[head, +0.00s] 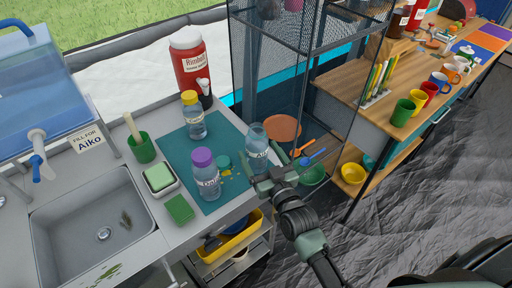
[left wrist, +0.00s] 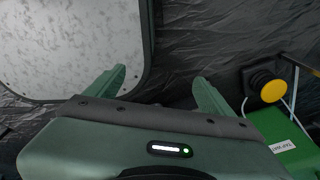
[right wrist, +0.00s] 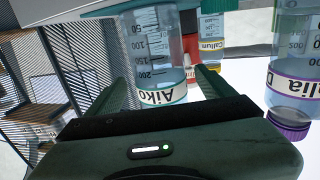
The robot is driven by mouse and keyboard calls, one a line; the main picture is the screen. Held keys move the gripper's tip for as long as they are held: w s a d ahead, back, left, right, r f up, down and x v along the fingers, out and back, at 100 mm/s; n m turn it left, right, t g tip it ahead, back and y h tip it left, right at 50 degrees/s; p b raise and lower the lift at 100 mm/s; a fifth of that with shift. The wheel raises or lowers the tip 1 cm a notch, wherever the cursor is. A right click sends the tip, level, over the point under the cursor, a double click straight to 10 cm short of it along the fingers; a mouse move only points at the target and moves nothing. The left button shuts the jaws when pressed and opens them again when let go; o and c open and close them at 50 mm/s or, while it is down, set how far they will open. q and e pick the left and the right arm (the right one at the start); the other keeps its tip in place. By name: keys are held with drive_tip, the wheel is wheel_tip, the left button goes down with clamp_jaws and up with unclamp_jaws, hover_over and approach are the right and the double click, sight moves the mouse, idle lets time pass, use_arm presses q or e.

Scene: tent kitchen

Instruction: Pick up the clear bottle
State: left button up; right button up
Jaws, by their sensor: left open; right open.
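The clear bottle (head: 256,145), labelled Aiko, stands upright at the right edge of the teal mat (head: 175,143). My right gripper (head: 268,176) is at its near side, low on the bottle. In the right wrist view, which looks upside down, the clear bottle (right wrist: 160,55) shows between the two spread fingers of my right gripper (right wrist: 162,90). I cannot tell if either finger touches it. My left gripper (left wrist: 158,88) is open and empty in the left wrist view, with dark ground sheet behind it.
A purple-capped bottle (head: 206,182) and a yellow-capped bottle (head: 193,122) stand on the mat, with a teal lid (head: 222,161) between. A red dispenser (head: 190,68) stands behind. The sink (head: 95,215) is left. A mesh rack (head: 300,80) rises close behind the clear bottle.

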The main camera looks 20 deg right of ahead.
drive_tip(key=w, duration=0.2)
drive_tip(key=w+p, duration=0.1)
drive_tip(key=w, duration=0.1)
drive_tip(key=shift+w+a+f, duration=0.1)
drive_tip(key=shift+a, duration=0.15)
drive_tip(key=shift+w+f, duration=0.1)
drive_tip(key=shift+w, duration=0.3)
drive_tip(key=c, duration=1.4)
use_arm(q)
drive_tip(key=shift+w+d+r, duration=0.2)
drive_tip(key=shift+w+r, duration=0.1)
drive_tip(key=shift+r, duration=0.35)
use_arm(e)
drive_tip(key=shift+c, duration=0.9)
